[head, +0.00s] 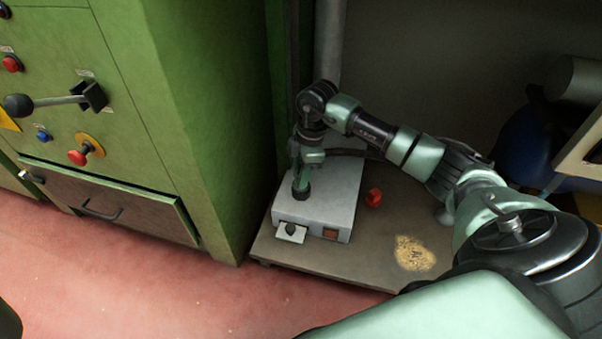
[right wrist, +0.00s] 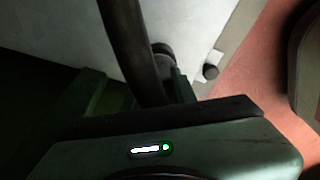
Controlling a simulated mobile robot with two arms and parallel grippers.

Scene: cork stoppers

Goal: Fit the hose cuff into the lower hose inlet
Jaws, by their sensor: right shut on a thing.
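My right gripper (head: 301,187) is over the front left part of a grey-white box (head: 338,200), pointing down. It is shut on the hose cuff, a dark piece (head: 302,196) low between the fingers and mostly hidden. A dark hose (head: 345,152) runs off to the right behind the gripper; it also shows in the right wrist view (right wrist: 128,40), passing down to the fingers. Whether the cuff touches the box top cannot be told. I cannot make out the lower hose inlet for certain. My left gripper is not in view.
The box has a white tab (head: 291,234) with a dark knob at its front. It stands on a brown board (head: 300,254) beside a green cabinet (head: 200,110). A red knob-like piece (head: 374,198) and cork-coloured granules (head: 412,253) lie right of the box.

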